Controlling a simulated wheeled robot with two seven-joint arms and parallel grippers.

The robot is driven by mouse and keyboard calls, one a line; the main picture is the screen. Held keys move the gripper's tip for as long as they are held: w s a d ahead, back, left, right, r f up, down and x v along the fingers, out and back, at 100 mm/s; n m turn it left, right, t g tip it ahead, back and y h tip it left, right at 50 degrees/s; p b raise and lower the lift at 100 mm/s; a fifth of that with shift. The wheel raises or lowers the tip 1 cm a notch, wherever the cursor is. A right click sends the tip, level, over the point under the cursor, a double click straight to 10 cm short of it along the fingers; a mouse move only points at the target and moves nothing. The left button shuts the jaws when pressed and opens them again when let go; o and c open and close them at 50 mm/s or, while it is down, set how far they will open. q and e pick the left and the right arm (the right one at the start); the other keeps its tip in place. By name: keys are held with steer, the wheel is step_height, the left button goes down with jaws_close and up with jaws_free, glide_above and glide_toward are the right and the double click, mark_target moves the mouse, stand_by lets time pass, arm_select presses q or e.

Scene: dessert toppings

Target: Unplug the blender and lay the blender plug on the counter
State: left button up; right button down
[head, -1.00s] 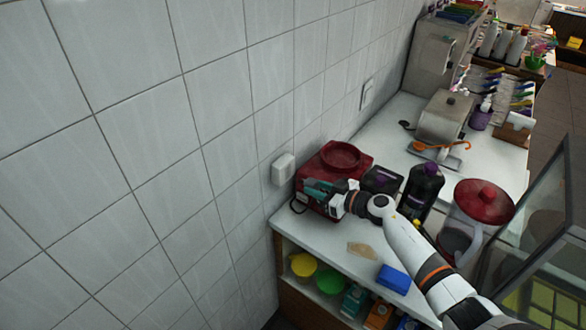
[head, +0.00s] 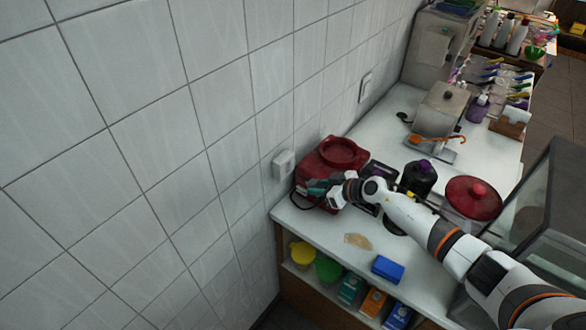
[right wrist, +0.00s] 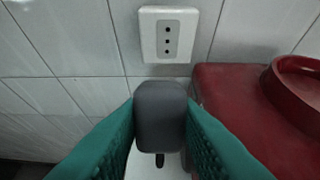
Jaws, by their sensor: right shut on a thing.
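In the right wrist view my right gripper (right wrist: 160,125) has its green fingers shut on the dark grey blender plug (right wrist: 160,105). A short dark cord end shows below the plug. The white wall outlet (right wrist: 168,35) is above the plug with its holes bare, so the plug is out of it. In the head view my right gripper (head: 318,187) is in front of the red blender base (head: 335,152), below and right of the outlet (head: 284,163). The plug is hard to make out there. A black cord (head: 296,201) loops at the base's left. My left gripper is not in view.
The white counter (head: 320,222) has bare room in front of the base. A tan flat piece (head: 358,241) and a blue block (head: 388,269) lie near its front edge. A dark bottle (head: 419,178) and a red-lidded jar (head: 472,197) stand to the right.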

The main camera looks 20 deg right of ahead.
steer(key=shift+s, duration=0.15)
steer(key=shift+s, duration=0.15)
steer(key=shift+s+d, duration=0.15)
steer(key=shift+s, duration=1.85)
steer(key=shift+f+b, duration=3.75)
steer(key=shift+f, duration=3.2)
